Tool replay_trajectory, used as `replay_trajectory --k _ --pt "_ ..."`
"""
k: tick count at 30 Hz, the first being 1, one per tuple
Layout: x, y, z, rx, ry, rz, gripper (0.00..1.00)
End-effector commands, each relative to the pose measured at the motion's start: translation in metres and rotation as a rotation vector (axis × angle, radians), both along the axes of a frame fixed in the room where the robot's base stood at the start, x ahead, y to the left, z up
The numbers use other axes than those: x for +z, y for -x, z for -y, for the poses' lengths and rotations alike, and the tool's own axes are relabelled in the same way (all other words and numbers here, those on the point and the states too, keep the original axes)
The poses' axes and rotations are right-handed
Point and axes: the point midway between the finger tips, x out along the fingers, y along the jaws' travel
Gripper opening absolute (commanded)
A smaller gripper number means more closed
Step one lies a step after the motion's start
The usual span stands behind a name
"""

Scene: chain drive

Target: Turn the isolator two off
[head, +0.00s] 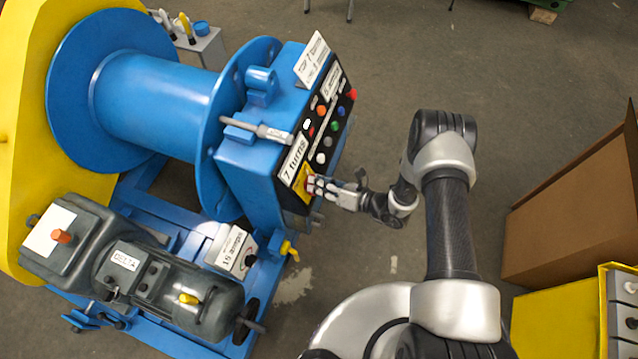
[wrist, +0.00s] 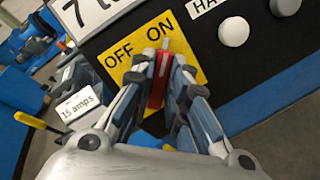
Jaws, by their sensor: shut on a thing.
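The isolator is a red handle (wrist: 158,78) on a yellow plate (wrist: 116,57) marked OFF on the left and ON on the right, in the wrist view. The handle stands near upright, its top close to the ON word. My gripper (wrist: 164,72) is shut on the red handle, a finger on each side. In the head view my gripper (head: 314,187) is at the yellow plate (head: 300,180) on the lower end of the black control panel (head: 322,135). The fingers hide most of the handle there. I cannot see any number on the isolator.
A blue winch drum (head: 150,95) and a grey motor (head: 150,270) stand left of the panel. A yellow-handled lever (head: 289,250) is below it. A brown box (head: 570,215) stands at the right. Floor between is clear.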

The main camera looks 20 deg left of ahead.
Motion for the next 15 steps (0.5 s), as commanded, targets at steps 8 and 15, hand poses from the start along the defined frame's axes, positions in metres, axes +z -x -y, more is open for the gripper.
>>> replay_trajectory --k 8,15 --pt "-0.0014 -0.0004 -0.0001 0.057 0.007 0.113 0.00" --pt "-0.0016 -0.0005 0.0000 0.148 0.021 0.297 0.00"
